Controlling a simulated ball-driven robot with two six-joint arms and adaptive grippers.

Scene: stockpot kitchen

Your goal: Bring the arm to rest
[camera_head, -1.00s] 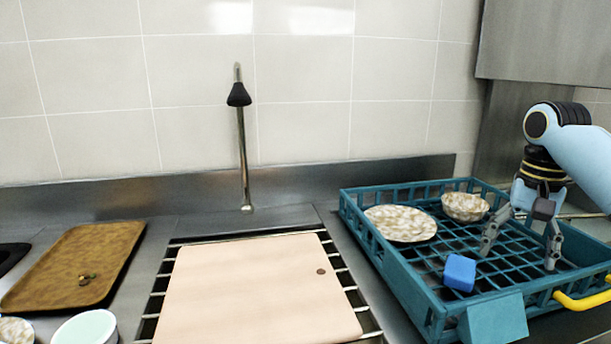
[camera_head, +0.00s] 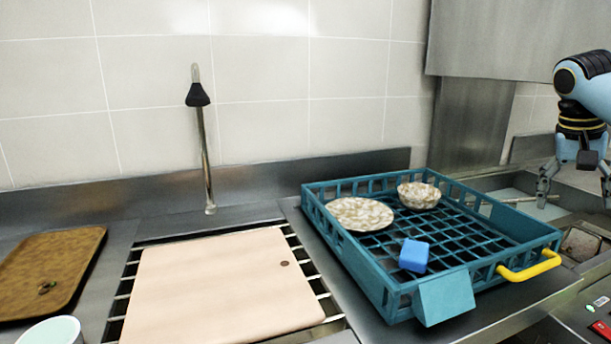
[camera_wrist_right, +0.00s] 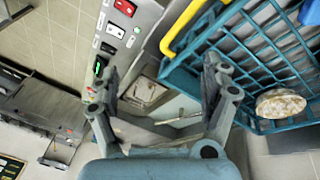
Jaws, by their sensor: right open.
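My right gripper (camera_head: 575,188) is at the right edge of the head view, pointing down. It is open and empty, to the right of the teal dish rack and apart from it. In the right wrist view its two fingers (camera_wrist_right: 160,88) are spread with nothing between them. My left gripper is not in view.
The teal rack (camera_head: 453,273) holds a speckled plate (camera_head: 359,213), a speckled bowl (camera_head: 418,195) and a blue block (camera_head: 414,255). A pale board (camera_head: 215,285) lies left of it. A brown tray (camera_head: 70,262) and a pale cup (camera_head: 50,331) are further left. A tap (camera_head: 205,150) stands behind.

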